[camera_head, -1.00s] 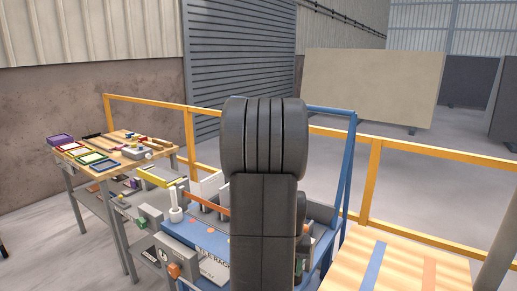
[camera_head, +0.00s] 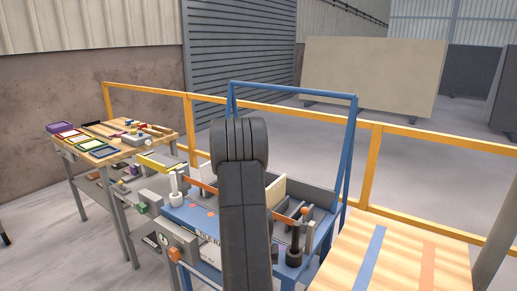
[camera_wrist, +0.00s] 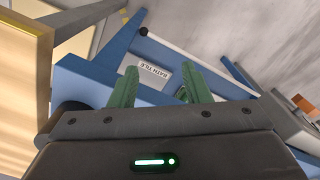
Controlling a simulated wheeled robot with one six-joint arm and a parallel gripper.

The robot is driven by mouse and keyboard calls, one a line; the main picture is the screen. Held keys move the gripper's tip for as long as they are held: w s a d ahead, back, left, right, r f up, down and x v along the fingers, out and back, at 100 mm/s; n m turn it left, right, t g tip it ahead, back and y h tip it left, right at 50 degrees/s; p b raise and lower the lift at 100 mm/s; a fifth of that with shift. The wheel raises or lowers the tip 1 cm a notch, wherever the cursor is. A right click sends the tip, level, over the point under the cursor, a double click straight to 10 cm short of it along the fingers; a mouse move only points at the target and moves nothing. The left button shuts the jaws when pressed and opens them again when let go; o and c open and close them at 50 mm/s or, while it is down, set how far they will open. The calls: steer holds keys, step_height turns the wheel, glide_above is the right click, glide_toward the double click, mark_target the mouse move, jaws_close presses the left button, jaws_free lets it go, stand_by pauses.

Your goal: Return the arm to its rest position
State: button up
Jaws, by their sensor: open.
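My arm stands in the middle of the head view and has a dark grey, thick link; it hides part of the blue tile rack (camera_head: 205,222) behind it. The gripper itself does not show in the head view. In the wrist view my gripper (camera_wrist: 158,85) has two green fingers, apart, with nothing held between them. Beyond the fingers is a blue frame (camera_wrist: 95,60) with a white label reading "BATH TILE" (camera_wrist: 153,73).
A wooden bench (camera_head: 100,150) with coloured trays and small tools stands at the left. A striped wooden table (camera_head: 395,255) is at the lower right. A yellow railing (camera_head: 420,148) runs behind. Pale slabs (camera_head: 370,75) stand farther back on open floor.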

steer(key=shift+w+a+f+b, duration=0.1)
steer(key=shift+a+f+b, duration=0.1)
steer(key=shift+f, duration=0.35)
steer(key=shift+w+a+f+b, duration=0.1)
steer(key=shift+f+b, duration=0.05)
steer(key=shift+f, duration=0.4)
